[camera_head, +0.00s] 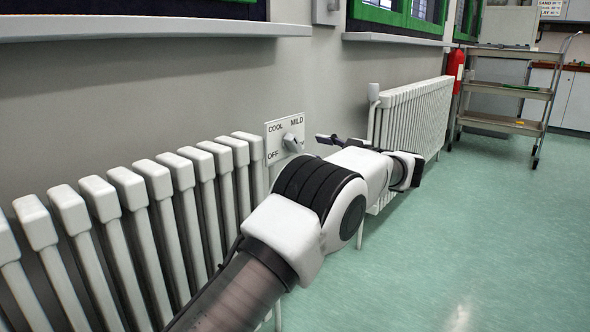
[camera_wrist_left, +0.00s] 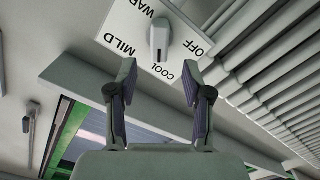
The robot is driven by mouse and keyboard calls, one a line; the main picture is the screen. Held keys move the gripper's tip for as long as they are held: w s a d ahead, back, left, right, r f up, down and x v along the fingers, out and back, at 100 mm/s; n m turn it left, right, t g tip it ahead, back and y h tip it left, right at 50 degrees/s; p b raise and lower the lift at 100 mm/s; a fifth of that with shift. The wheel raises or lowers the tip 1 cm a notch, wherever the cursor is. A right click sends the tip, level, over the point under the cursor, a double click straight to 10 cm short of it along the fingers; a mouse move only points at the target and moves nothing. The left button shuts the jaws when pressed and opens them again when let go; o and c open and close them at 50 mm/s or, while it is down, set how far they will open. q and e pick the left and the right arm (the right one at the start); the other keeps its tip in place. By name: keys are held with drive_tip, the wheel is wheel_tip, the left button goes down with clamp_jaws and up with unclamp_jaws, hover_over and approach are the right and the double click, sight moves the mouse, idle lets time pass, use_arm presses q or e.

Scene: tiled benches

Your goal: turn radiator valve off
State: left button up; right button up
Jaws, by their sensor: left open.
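The radiator valve is a small grey-white knob (camera_head: 292,143) on a white square dial plate (camera_head: 273,131) on the wall, at the end of the near radiator. COOL, MILD and OFF can be read in the head view. In the left wrist view the knob (camera_wrist_left: 159,41) is upright in the picture, its lower end near COOL; its exact setting is hard to tell. My left gripper (camera_head: 325,139) is just right of the knob in the head view. In the wrist view the gripper (camera_wrist_left: 159,76) is open and empty, its fingertips apart from the knob and short of it. My right gripper is not in view.
The near white radiator (camera_head: 130,210) runs along the wall at left, under a window sill (camera_head: 150,27). A second radiator (camera_head: 420,120) stands farther along. A grey trolley (camera_head: 508,90) and red extinguisher (camera_head: 455,70) are at the back. The green floor (camera_head: 470,230) at right is clear.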

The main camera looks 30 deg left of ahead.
sight(297, 143)
use_arm(q)
drive_tip(key=a+b, duration=0.1)
drive_tip(key=a, duration=0.1)
drive_tip(key=a+b, duration=0.1)
drive_tip(key=a, duration=0.1)
drive_tip(key=a+b, duration=0.1)
drive_tip(key=a, duration=0.2)
drive_tip(key=shift+w+f, duration=0.1)
drive_tip(key=shift+w, duration=0.15)
drive_tip(key=shift+a, duration=0.25)
drive_tip(key=shift+r, duration=0.2)
clamp_jaws()
